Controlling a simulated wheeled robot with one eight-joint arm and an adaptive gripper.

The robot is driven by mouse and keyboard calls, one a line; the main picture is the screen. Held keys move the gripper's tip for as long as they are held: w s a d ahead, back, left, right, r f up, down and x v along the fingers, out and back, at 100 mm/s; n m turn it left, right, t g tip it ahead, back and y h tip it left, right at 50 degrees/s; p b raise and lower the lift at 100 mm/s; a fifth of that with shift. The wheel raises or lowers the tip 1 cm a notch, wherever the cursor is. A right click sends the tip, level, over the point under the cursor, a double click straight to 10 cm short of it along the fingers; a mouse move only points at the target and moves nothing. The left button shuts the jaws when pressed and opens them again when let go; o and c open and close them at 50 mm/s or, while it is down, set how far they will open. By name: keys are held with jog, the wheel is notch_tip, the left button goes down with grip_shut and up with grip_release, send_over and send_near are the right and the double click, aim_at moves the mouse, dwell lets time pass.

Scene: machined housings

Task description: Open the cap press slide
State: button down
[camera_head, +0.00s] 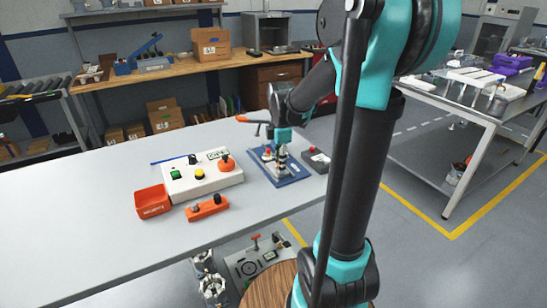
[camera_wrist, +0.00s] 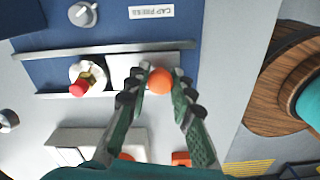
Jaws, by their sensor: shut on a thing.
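The cap press stands on a blue base plate (camera_head: 295,179) near the right end of the grey table, with my gripper (camera_head: 281,150) over it. In the wrist view, my gripper (camera_wrist: 157,85) is shut on the round orange knob (camera_wrist: 160,81) of the slide. A red-tipped part on a round white seat (camera_wrist: 82,78) sits between the rails, left of the plate. A "CAP PRESS" label (camera_wrist: 151,12) is on the blue plate. The fingers hide part of the slide and the lower rail.
Left of the press are a white button box (camera_head: 203,180), a red bin (camera_head: 152,202) and an orange block (camera_head: 207,208). A small dark box (camera_head: 317,158) stands close on the right. The table's left part is clear.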

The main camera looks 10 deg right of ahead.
jog(key=shift+s+d, duration=0.3)
jog(key=shift+s, duration=0.65)
jog(key=shift+s+d, duration=0.3)
jog(key=shift+s, duration=0.6)
jog(key=c, duration=1.3)
grip_release()
notch_tip(320, 180, up, 12)
